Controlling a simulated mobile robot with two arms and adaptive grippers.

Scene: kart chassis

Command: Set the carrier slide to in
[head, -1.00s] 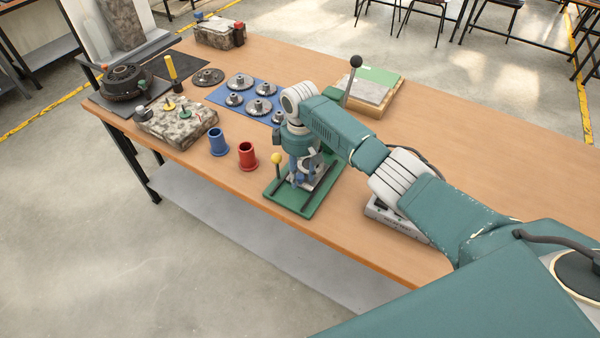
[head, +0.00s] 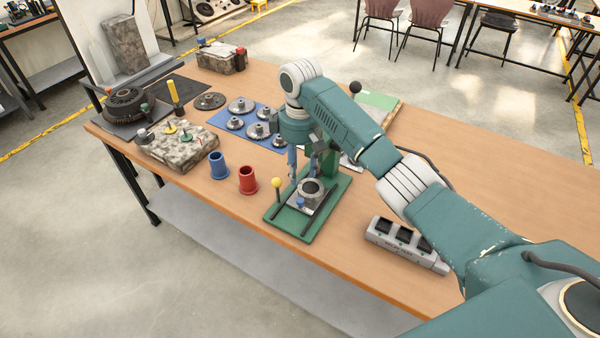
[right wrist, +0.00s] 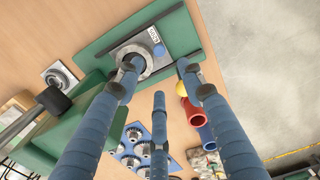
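The carrier slide (head: 318,206) is a silver plate with a dark-centred ring and a small blue part on it. It sits between two dark rails on the green base (head: 304,232), in front of the green upright (head: 330,163). In the right wrist view the carrier (right wrist: 125,50) shows a small label beside the ring. My right gripper (head: 305,172) has blue fingers spread apart and empty, above the back part of the carrier. In the right wrist view the fingers (right wrist: 160,80) partly cover the ring; contact cannot be told. My left gripper is out of view.
A yellow-knobbed post (head: 277,184) stands at the base's left edge, next to red (head: 248,181) and blue (head: 219,167) cups. A black-knobbed lever (head: 355,88) rises behind. A grey tray (head: 405,244) lies to the right. Wheel-like parts rest on a blue mat (head: 262,143).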

